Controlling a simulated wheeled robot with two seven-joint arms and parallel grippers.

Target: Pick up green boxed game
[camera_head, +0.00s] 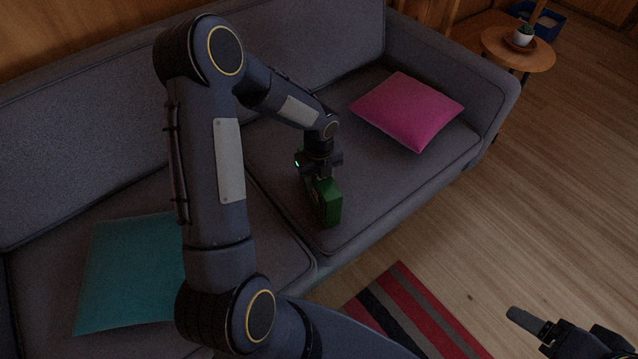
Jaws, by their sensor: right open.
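The green boxed game (329,204) stands on the grey sofa's right seat cushion, near its front edge. My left gripper (317,172) points down at the top of the green box, from the end of the arm that crosses the middle of the view. It covers part of the box's top and far end. Its fingers are dark and small, and I cannot tell whether they are closed on the box. My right gripper (566,330) is at the bottom right corner, over the floor, open and empty, far from the box.
The grey sofa (290,205) has a teal cushion (125,270) at left and a pink cushion (407,110) at right. A striped rug (405,300) lies in front. The wooden floor at right is clear.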

